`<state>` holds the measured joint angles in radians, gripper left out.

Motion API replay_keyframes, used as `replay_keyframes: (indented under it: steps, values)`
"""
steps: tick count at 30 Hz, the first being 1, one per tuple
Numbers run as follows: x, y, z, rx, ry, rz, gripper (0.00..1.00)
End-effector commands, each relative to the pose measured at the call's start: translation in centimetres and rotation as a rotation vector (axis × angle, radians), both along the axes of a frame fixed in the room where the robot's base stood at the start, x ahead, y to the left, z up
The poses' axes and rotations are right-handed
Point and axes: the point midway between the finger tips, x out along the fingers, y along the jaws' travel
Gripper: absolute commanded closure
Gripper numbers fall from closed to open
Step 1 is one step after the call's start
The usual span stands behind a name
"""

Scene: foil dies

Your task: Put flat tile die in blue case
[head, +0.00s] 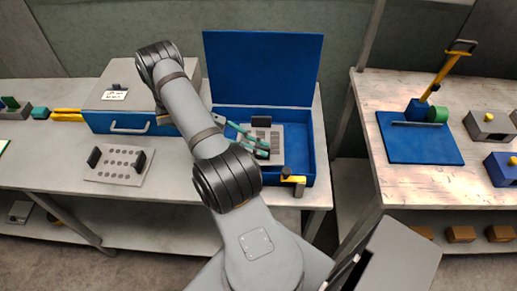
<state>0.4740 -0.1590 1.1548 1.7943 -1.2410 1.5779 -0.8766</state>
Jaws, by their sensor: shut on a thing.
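The blue case (308,158) stands open on the left table, its lid (263,68) raised at the back. A flat grey plate-like die (275,155) with rows of dots and a black upright grip lies inside or just over the case. My gripper (262,149) reaches in from the left and is shut on this die near its front; its fingers hide the part they hold. I cannot tell whether the die touches the case floor. A similar grey dotted plate (120,163) with two black grips lies on the table at left. No label shows which is the flat tile die.
A grey-topped blue drawer box (115,122) stands left of the case. A yellow-handled clamp (293,180) sits at the case's front edge. The right table (400,183) holds a blue board press (420,150) and small blocks. A gap separates the tables.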

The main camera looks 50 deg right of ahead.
Motion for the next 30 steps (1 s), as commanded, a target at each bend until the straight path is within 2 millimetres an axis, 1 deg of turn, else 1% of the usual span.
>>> replay_keyframes:
  steps: [4,15,16,25,30]
  values:
    - [0.0,0.0,-1.1,-0.003,-0.001,-0.001,1.00]
    - [0.0,0.0,-1.6,-0.003,-0.001,0.000,1.00]
    - [0.0,0.0,-1.7,0.000,-0.001,0.002,0.84]
    - [0.0,0.0,-1.6,0.000,-0.001,0.002,0.66]
    - [0.0,0.0,-1.6,0.000,-0.001,0.002,0.66]
